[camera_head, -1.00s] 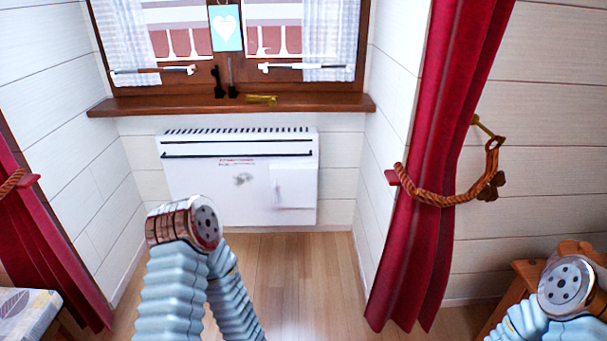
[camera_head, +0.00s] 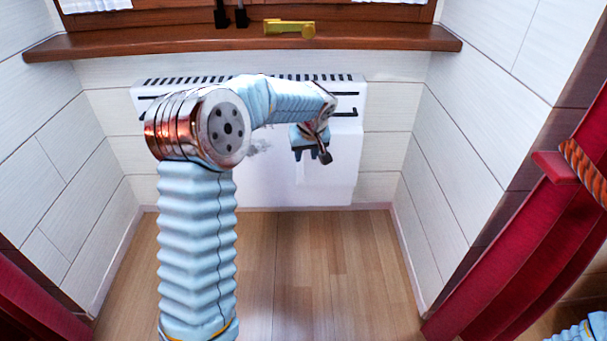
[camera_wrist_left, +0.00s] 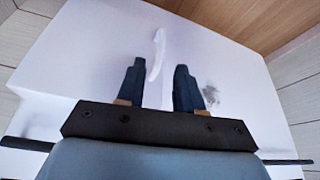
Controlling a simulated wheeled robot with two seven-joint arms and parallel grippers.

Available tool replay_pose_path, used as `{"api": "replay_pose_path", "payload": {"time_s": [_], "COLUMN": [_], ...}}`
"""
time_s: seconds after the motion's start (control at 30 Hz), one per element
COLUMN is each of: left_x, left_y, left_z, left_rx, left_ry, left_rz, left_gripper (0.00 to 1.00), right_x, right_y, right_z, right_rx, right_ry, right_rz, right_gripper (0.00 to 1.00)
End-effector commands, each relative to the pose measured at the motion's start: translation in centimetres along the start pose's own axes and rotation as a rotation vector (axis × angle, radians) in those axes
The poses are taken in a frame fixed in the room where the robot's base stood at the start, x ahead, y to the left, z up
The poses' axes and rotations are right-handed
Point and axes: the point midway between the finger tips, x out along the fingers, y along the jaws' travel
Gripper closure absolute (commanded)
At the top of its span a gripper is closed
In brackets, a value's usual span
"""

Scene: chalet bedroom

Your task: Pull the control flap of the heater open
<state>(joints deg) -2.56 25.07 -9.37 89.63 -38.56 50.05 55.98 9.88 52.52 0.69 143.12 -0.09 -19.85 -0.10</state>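The white heater (camera_head: 255,185) hangs on the wall under the window sill. Its control flap (camera_head: 338,172) is a pale panel at the heater's right side, partly hidden by my left gripper, and looks shut. My left gripper (camera_head: 318,156) is in front of the flap's upper left part, pointing down. In the left wrist view, which shows the heater upside down, its two dark fingers (camera_wrist_left: 160,68) are apart and empty. A narrow, curved white ridge (camera_wrist_left: 157,55), seemingly at the flap's edge, shows between the fingertips; contact cannot be told. My right gripper is out of view.
The wooden sill (camera_head: 150,43) juts out above the heater, with a yellow object (camera_head: 290,28) on it. White side walls flank the recess. A red curtain (camera_head: 540,250) hangs at right. The wooden floor (camera_head: 310,270) below is clear.

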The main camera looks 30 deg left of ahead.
Motion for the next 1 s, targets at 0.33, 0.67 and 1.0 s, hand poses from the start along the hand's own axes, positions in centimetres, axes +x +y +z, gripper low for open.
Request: {"api": "replay_pose_path", "payload": {"time_s": [0.33,0.67,1.0], "left_x": [7.9,10.1,10.0], "left_y": [0.0,0.1,0.1], "left_z": [0.2,0.1,0.1], "left_rx": [0.001,0.003,0.003], "left_ry": [-0.004,-0.002,-0.002], "left_rz": [-0.001,0.001,0.001], "left_gripper": [0.64,0.64,0.87], "right_x": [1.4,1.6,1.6], "right_y": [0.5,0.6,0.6], "right_z": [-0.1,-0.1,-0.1], "right_rx": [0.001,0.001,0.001], "right_ry": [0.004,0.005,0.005], "right_rz": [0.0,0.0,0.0], "right_gripper": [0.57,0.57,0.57]}}
